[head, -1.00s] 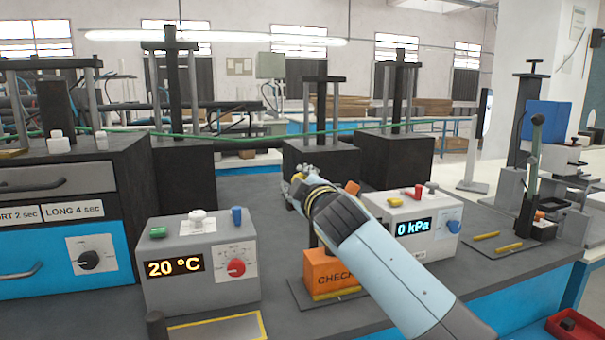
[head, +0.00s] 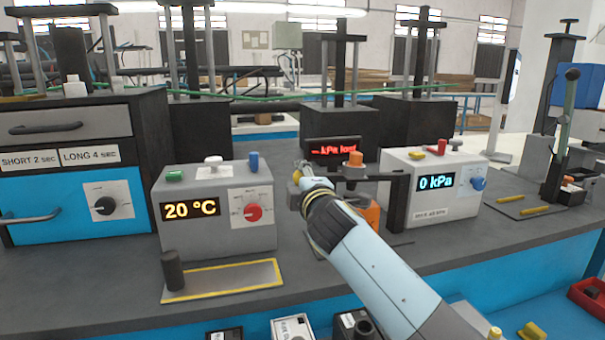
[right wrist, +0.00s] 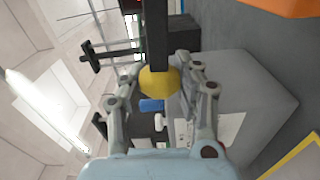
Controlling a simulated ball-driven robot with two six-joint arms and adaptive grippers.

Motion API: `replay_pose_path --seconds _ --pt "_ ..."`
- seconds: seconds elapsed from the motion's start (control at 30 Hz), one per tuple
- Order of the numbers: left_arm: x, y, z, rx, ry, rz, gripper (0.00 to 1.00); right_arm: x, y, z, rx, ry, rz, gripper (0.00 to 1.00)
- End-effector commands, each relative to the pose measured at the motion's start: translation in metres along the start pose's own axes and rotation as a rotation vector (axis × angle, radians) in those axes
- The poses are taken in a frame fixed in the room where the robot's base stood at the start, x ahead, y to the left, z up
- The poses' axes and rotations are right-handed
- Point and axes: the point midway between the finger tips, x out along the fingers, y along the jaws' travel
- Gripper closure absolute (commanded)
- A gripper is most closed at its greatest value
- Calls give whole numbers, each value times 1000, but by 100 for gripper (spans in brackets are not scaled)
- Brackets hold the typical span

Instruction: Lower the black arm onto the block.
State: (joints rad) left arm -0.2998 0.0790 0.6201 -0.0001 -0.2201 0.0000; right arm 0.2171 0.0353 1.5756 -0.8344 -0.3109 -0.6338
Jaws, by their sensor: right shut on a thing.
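My right gripper (head: 300,172) is shut on the yellow knob at the end of the black arm; the knob (right wrist: 158,81) and the black arm (right wrist: 156,35) show between its fingers in the right wrist view. In the head view, the black arm (head: 379,178) runs roughly level from a black post and bears an orange cylinder (head: 355,169). The orange block (head: 368,213) is mostly hidden behind my forearm; an orange corner (right wrist: 280,5) shows in the right wrist view. I cannot tell whether arm and block touch. My left gripper is not in view.
A grey box reading 20 °C (head: 215,208) stands left of my gripper, with a yellow-edged plate (head: 225,281) before it. A white box reading 0 kPa (head: 432,190) stands right. A red-lettered display (head: 332,150) stands behind the gripper.

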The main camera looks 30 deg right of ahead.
Motion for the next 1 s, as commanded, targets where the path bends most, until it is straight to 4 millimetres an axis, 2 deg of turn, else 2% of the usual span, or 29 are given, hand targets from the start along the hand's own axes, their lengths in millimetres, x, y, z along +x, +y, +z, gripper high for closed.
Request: replay_pose_path --seconds 0.03,0.3,0.93,0.97,1.0 --pt "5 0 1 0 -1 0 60 0 -8 0 -15 1 -1 100" --pt "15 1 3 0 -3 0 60 0 -21 0 -82 1 0 100" --pt "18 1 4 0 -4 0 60 -1 -30 2 -109 -1 -7 100" --pt "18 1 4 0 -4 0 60 -1 -30 2 -109 -1 -8 68" --pt "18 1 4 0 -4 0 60 -1 -30 2 -108 -1 -8 62"
